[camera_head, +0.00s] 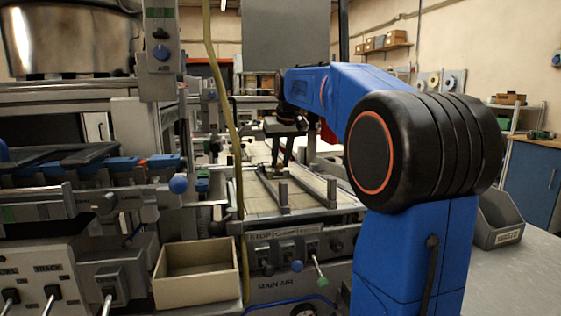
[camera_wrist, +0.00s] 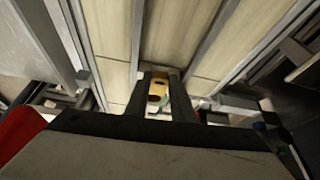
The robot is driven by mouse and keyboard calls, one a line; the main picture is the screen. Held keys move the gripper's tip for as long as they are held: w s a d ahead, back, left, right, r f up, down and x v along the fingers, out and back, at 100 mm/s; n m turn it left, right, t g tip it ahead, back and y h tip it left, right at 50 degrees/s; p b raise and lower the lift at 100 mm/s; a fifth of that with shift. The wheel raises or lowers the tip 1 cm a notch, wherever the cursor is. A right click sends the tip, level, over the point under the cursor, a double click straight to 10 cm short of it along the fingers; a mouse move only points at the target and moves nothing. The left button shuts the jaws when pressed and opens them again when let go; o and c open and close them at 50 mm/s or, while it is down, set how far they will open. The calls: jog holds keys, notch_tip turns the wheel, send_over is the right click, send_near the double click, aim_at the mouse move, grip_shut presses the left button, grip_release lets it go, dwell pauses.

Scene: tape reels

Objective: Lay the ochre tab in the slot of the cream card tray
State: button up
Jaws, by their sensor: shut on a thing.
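My gripper (camera_head: 281,160) hangs over the pale, railed bed of the machine in the head view. In the wrist view its two dark fingers (camera_wrist: 164,92) are shut on the ochre tab (camera_wrist: 157,89), a small yellow-ochre piece with a dark hole, partly hidden by the fingers. In the head view I cannot make out the tab. A cream open-topped box (camera_head: 163,273), apparently the card tray, stands at the lower left of the head view, apart from my gripper. I see no clear slot in it.
Metal rails (camera_head: 272,193) run along the pale bed (camera_head: 258,207). A yellow hose (camera_head: 229,110) hangs between bed and left-hand machinery. Levers and knobs (camera_head: 297,266) project below the bed. A grey bin (camera_head: 497,222) stands on the right, with bare worktop (camera_head: 520,275) before it.

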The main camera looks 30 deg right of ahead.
jog(key=shift+f, duration=0.7)
jog(key=o, duration=1)
jog(key=shift+r, duration=0.55)
jog(key=v, duration=1.2)
jog(key=shift+s, duration=0.1)
